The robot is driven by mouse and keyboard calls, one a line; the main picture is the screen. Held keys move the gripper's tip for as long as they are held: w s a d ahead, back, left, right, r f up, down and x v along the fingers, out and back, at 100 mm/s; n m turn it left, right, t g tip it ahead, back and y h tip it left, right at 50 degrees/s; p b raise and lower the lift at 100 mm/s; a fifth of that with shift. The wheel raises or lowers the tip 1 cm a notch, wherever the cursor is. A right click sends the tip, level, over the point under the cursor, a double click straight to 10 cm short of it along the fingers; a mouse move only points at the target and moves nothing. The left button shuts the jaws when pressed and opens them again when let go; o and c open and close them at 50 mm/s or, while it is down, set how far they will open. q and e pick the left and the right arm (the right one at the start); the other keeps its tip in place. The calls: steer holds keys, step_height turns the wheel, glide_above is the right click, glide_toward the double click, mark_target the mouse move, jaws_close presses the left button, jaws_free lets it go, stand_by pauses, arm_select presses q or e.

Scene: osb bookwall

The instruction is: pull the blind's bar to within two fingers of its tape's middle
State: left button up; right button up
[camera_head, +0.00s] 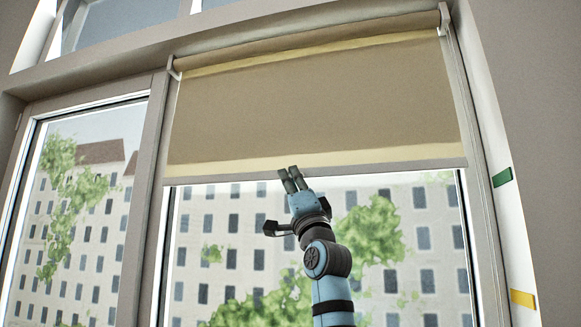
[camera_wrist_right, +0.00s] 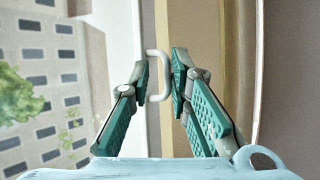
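The tan blind (camera_head: 320,105) hangs over the upper part of the right window pane. Its pale bar (camera_head: 400,166) runs along the lower edge, slightly tilted in the picture. My right gripper (camera_head: 290,180) is at the bar's lower edge, near its middle. In the right wrist view, the right gripper (camera_wrist_right: 160,78) has its fingers apart on either side of a white pull handle (camera_wrist_right: 156,98) on the bar; contact is unclear. A green tape (camera_head: 502,178) and a lower yellow tape (camera_head: 523,298) are on the right jamb. My left gripper is out of view.
The blind hangs from a roller (camera_head: 310,37) between two brackets. A window post (camera_head: 145,190) stands left of the blind, with another pane beyond it. The glass below the bar is uncovered, with buildings and trees behind it.

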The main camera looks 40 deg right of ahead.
steer(key=shift+s+r, duration=0.2)
steer(key=shift+s, duration=0.1)
steer(key=shift+s+d, duration=0.15)
steer(key=shift+s, duration=0.4)
steer(key=shift+c, duration=0.2)
steer(key=shift+w+d, duration=0.1)
jaws_close()
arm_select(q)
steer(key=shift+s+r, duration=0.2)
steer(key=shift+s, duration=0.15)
arm_select(e)
steer(key=shift+w, duration=0.1)
